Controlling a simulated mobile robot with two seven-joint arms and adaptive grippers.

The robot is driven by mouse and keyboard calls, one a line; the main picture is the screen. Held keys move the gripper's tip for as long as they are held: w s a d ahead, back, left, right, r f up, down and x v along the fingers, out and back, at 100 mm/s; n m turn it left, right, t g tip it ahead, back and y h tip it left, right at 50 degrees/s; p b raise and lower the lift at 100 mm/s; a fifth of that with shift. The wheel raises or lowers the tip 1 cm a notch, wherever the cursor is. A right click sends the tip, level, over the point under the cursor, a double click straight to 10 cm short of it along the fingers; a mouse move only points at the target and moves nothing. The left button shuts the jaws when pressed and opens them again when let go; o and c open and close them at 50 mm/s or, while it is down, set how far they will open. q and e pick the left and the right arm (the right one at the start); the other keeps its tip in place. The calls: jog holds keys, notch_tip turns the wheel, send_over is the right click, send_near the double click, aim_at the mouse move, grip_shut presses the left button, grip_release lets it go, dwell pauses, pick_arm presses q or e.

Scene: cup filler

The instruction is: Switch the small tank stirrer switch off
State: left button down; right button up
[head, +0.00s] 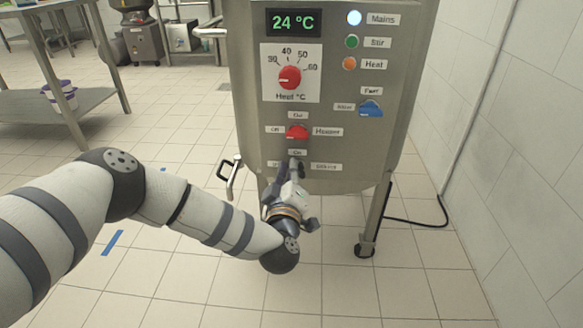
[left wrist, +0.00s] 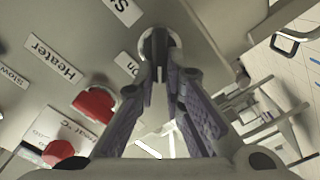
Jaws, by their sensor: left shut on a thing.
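The small tank (head: 335,100) is a steel vessel with a control panel. Its stirrer switch sits at the bottom of the panel, mostly hidden by my left gripper (head: 294,168). The Stirrer label (head: 326,167) is just to the right of it. In the left wrist view, the fingertips of my left gripper (left wrist: 159,42) are closed together on the stirrer switch, whose pale round base (left wrist: 175,39) shows around them. Which way the switch is turned cannot be told. My right gripper is in neither view.
The red heater switch (head: 297,132) is close above my left gripper. Higher up are the red heat dial (head: 290,77), a blue switch (head: 371,108) and a lit white mains lamp (head: 354,18). A metal handle (head: 234,178) sticks out at the tank's lower left.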

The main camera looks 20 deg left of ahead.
pick_arm(q)
jog(key=shift+s+a+f+n+b, duration=0.1)
jog(key=shift+f+n, duration=0.1)
jog(key=shift+n, duration=1.1)
jog(key=shift+w+a+f+n+b, duration=0.1)
jog(key=shift+f+n, duration=0.1)
jog(key=shift+n, duration=1.1)
jog(key=shift+s+f+n+b, duration=0.1)
jog(key=shift+f+n, duration=0.1)
jog(key=shift+n, duration=1.4)
jog(key=c, duration=1.7)
grip_release()
jog(key=v, duration=1.2)
